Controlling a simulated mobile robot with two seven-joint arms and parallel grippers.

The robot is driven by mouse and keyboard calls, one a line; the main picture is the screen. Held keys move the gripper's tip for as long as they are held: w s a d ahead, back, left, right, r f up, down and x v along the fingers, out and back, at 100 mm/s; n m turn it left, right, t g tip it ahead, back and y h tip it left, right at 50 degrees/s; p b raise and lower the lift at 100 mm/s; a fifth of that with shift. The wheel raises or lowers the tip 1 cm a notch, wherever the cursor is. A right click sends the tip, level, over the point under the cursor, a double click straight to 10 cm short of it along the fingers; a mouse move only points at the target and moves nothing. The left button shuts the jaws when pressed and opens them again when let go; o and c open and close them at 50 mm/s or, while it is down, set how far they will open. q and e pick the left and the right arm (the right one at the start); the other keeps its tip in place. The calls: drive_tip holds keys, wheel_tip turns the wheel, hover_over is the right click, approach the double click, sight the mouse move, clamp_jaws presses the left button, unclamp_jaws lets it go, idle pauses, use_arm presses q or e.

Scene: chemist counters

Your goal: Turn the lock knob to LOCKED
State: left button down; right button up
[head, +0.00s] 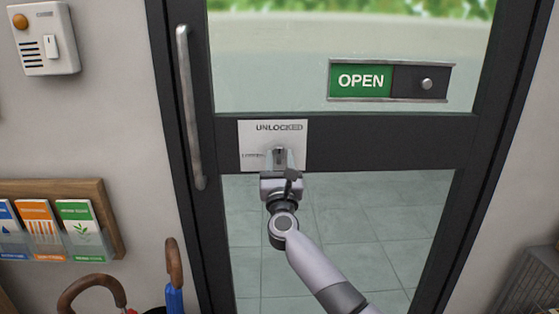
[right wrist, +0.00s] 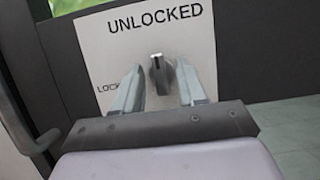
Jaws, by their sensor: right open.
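The lock plate (head: 248,137) is a pale square on the door's dark middle rail. It reads UNLOCKED at the top and has a smaller, partly covered label at its left. In the right wrist view the plate (right wrist: 190,45) carries the lock knob (right wrist: 158,72), a small grey upright lever pointing towards UNLOCKED. My right gripper (right wrist: 158,92) is open, with one finger on each side of the knob and visible gaps between. In the head view the right gripper (head: 279,160) covers the plate's lower middle and mostly hides the knob. My left gripper is not in view.
A long vertical door handle (head: 190,108) is left of the plate. A green OPEN sign slider (head: 361,81) is on the glass above right. A leaflet rack (head: 95,190), umbrella handles (head: 172,262) and a wall intercom box (head: 44,38) are at the left.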

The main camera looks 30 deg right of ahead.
clamp_jaws()
